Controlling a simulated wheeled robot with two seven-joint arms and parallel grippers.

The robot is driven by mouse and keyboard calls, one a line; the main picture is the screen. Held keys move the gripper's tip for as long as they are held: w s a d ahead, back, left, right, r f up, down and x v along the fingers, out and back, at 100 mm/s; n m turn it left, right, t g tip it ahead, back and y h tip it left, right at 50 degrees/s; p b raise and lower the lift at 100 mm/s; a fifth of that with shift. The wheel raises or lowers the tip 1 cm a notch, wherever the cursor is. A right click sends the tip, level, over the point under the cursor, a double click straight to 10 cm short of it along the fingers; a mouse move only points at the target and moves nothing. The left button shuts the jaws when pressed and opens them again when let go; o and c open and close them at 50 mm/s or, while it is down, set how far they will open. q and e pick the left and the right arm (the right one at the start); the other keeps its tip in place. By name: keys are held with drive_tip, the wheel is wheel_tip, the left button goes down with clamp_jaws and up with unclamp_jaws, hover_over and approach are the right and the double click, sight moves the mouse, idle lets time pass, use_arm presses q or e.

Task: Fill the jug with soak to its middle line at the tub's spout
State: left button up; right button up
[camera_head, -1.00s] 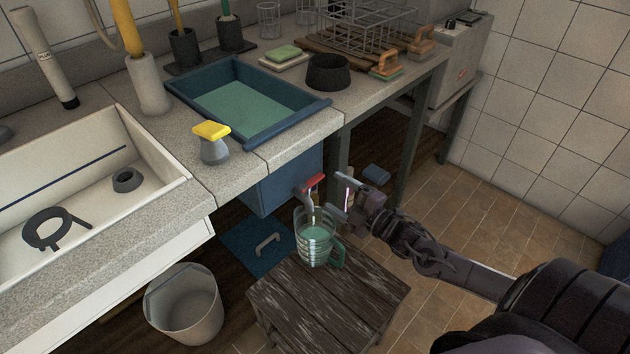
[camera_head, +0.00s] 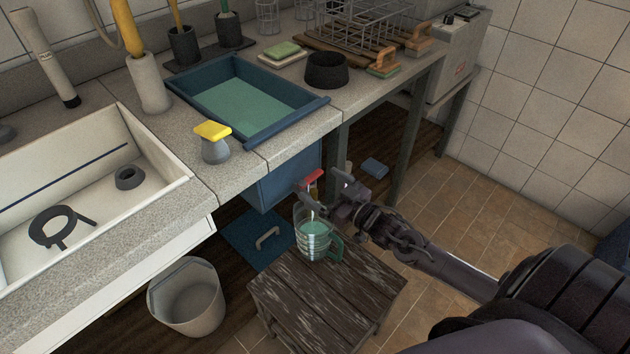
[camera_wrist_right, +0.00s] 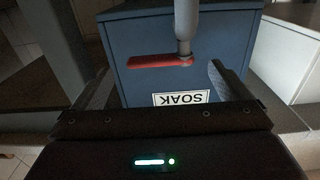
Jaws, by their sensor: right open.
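The clear jug (camera_head: 322,247) with a green handle (camera_head: 337,246) stands upright on the wooden stool, below the spout, with green liquid in it. Pale rings mark its wall; I cannot tell which is the middle line. The blue tub (camera_head: 272,186) is under the counter. It has a red tap lever (camera_head: 313,175), and the wrist view shows its upside-down SOAK label (camera_wrist_right: 181,98) and grey spout (camera_wrist_right: 186,30). My right gripper (camera_head: 322,187) is open at the tap, the red lever (camera_wrist_right: 158,61) between its fingers in the wrist view. My left gripper is out of view.
The stool (camera_head: 320,295) stands on the tiled floor beside a white bin (camera_head: 187,300). The counter edge (camera_head: 235,185) overhangs the tub.

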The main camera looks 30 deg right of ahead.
sight(314, 180)
drive_tip(key=shift+x, duration=1.7)
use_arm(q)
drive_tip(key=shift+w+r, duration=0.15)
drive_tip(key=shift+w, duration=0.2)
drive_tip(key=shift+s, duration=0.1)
use_arm(e)
drive_tip(key=shift+s, duration=0.1)
